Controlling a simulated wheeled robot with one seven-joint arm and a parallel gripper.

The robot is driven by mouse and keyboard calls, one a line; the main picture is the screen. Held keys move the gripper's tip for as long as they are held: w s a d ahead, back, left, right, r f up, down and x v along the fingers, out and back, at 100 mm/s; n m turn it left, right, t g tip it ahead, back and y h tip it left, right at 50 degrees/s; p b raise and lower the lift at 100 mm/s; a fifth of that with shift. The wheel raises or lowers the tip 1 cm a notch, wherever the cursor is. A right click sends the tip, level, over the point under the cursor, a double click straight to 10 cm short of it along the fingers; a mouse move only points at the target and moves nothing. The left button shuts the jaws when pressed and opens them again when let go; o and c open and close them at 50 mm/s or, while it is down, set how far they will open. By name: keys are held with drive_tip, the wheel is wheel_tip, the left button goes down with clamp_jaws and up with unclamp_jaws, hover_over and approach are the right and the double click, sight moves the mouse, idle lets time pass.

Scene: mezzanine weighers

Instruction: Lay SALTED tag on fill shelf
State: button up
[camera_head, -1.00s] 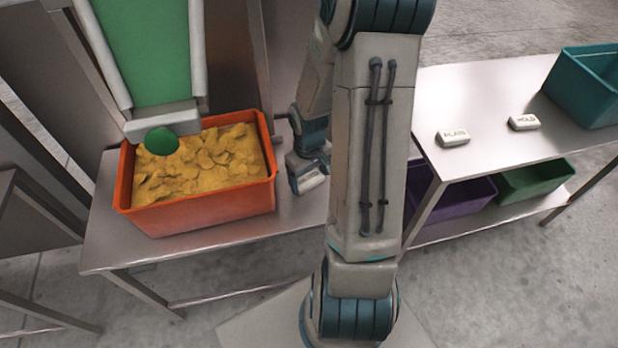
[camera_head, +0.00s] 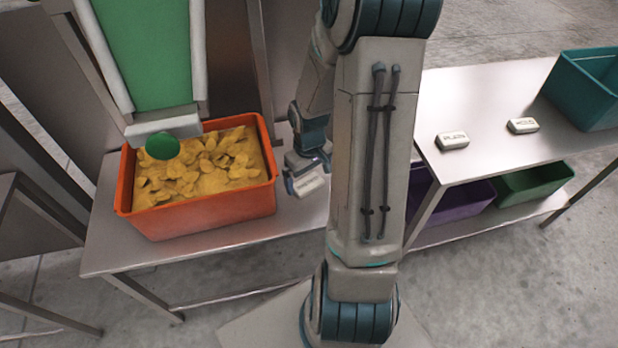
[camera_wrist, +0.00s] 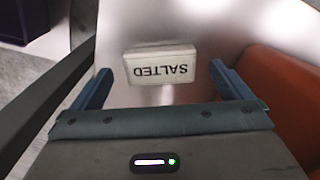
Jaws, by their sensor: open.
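The SALTED tag (camera_wrist: 160,67) is a small white block with dark lettering, upside down in the wrist view. It lies on the bare metal of the fill shelf (camera_wrist: 190,30), beside the orange crate (camera_wrist: 285,90). The tag also shows as a pale block (camera_head: 308,186) in the head view, right of the crate and apart from it. My gripper (camera_wrist: 160,82) is open, with one blue finger on each side of the tag's near edge and gaps between. In the head view my gripper (camera_head: 306,174) is low over the shelf (camera_head: 225,232), partly behind my arm.
The orange crate (camera_head: 205,212) holds yellow chips under a green chute (camera_head: 145,50). On the right table (camera_head: 480,95) lie the PLAIN tag (camera_head: 452,141) and HOLD tag (camera_head: 522,125), near a teal bin (camera_head: 580,95). Purple (camera_head: 470,198) and green (camera_head: 535,182) bins stand below.

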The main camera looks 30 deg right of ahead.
wheel_tip(320, 180, up, 10)
drive_tip(key=p, duration=0.2)
drive_tip(key=shift+r, duration=0.15)
idle(0.4)
wheel_tip(320, 180, up, 12)
drive_tip(key=f+t+p, duration=0.1)
drive_tip(key=p, duration=0.4)
hover_over(309, 184)
drive_tip(key=s+a, duration=0.3)
drive_tip(key=a, duration=0.3)
drive_tip(key=s+a+r+m+t+p, duration=0.1)
drive_tip(key=s+a+r+p, duration=0.3)
drive_tip(key=s+r, duration=0.3)
wheel_tip(309, 184, up, 4)
drive_tip(key=shift+a+f+t, duration=0.2)
drive_tip(key=shift+a+t, duration=0.2)
drive_tip(key=shift+a, duration=0.5)
